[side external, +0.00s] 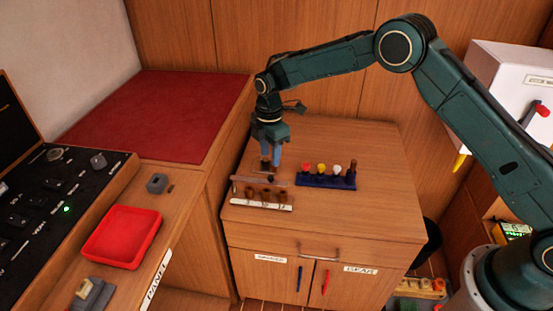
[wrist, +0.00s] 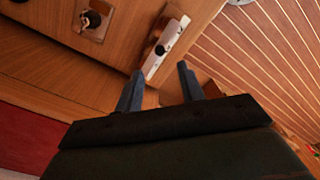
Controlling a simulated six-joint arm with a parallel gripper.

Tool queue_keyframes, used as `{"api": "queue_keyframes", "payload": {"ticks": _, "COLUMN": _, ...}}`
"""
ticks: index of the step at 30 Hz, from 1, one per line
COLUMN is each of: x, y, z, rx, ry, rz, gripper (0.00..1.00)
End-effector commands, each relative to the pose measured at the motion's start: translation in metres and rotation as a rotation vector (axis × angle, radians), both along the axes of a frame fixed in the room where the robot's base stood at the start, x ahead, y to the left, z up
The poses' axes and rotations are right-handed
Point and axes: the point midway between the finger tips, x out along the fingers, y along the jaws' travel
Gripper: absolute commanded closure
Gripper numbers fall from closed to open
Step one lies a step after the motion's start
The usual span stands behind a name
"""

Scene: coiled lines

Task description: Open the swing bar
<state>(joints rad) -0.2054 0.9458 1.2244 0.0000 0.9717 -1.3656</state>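A low wooden rack (side external: 262,204) with a white label strip and several brown round holders stands at the left front of the cabinet top. A thin pale bar (side external: 250,179), which looks like the swing bar, runs along its back, with a black knob (side external: 270,178) near its right part. My gripper (side external: 271,168) points down just behind the bar. In the wrist view, my gripper's two grey-blue fingers (wrist: 160,70) are apart, with a white strip and a black knob (wrist: 160,50) beyond the gap between their tips. I cannot tell if a finger touches the bar.
A blue rack (side external: 325,181) with red, yellow, white and brown tops stands right of my gripper. A red tray (side external: 122,238) and a black panel (side external: 60,200) lie to the left. The cabinet top (side external: 370,210) is clear at front right. A white box (side external: 510,95) hangs at the right.

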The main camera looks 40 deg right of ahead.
Motion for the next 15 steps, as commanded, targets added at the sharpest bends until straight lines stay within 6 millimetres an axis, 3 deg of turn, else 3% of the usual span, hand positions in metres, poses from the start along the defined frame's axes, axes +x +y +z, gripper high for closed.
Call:
{"api": "queue_keyframes", "payload": {"ticks": 6, "x": -0.001, "y": 0.000, "z": -0.035, "rx": -0.001, "ry": 0.003, "rz": 0.000, "gripper": 0.61}}
{"api": "queue_keyframes", "payload": {"ticks": 15, "x": 0.000, "y": 0.000, "z": -0.068, "rx": 0.000, "ry": 0.001, "rz": 0.000, "gripper": 0.61}}
